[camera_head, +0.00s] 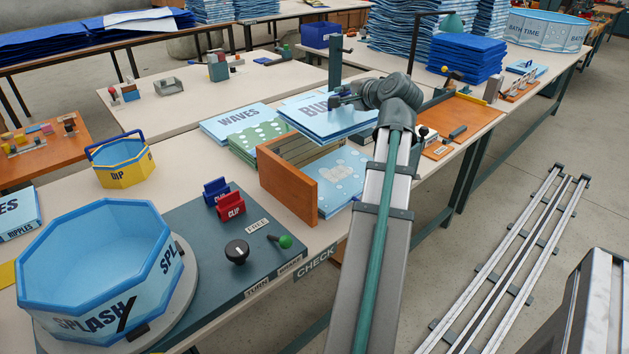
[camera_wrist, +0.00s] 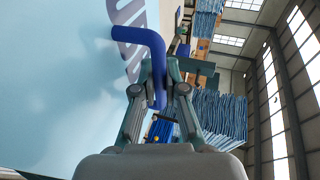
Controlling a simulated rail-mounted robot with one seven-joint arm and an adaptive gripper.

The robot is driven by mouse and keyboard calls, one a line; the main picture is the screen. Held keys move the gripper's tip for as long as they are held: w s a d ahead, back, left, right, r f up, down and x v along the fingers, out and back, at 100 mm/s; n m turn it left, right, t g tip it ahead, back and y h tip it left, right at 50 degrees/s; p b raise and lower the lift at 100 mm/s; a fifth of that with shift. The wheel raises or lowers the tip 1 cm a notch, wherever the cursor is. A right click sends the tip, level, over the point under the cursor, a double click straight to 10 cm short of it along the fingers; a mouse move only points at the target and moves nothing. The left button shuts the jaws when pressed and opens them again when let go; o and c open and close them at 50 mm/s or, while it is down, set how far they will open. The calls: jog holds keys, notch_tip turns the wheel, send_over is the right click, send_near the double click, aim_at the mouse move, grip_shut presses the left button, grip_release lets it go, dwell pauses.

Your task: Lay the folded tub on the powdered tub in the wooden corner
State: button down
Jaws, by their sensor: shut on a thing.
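The folded tub (camera_head: 312,121) is a flat light-blue panel with dark "BU…" lettering, the rest of the word hidden by my arm. My gripper (camera_head: 338,101) is shut on its blue handle, which shows between the fingers in the wrist view (camera_wrist: 158,75). The tub's pale face (camera_wrist: 60,90) fills the left of that view. It is held nearly flat above the wooden corner (camera_head: 287,187), made of an orange-brown panel and a slatted one. Inside the corner lies the powdered tub (camera_head: 340,178), flat, light blue with white patches. The held tub looks apart from it.
A WAVES tub (camera_head: 240,121) lies on a green-patterned stack left of the corner. An open SPLASH tub (camera_head: 95,255) stands front left near red and blue clips (camera_head: 230,204). A dark post (camera_head: 335,68) rises behind the held tub.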

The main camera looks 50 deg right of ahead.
jog(key=shift+w+a, duration=0.2)
jog(key=shift+a, duration=0.35)
jog(key=shift+a+f+n+y, duration=0.15)
jog(key=shift+a+n+y, duration=0.1)
jog(key=shift+n+y, duration=0.15)
notch_tip(320, 180, down, 18)
jog(key=b, duration=0.3)
jog(key=shift+d, duration=0.15)
jog(key=c, duration=1.7)
grip_release()
jog(key=shift+f+b, duration=0.15)
jog(key=shift+b, duration=0.15)
jog(key=o, duration=0.5)
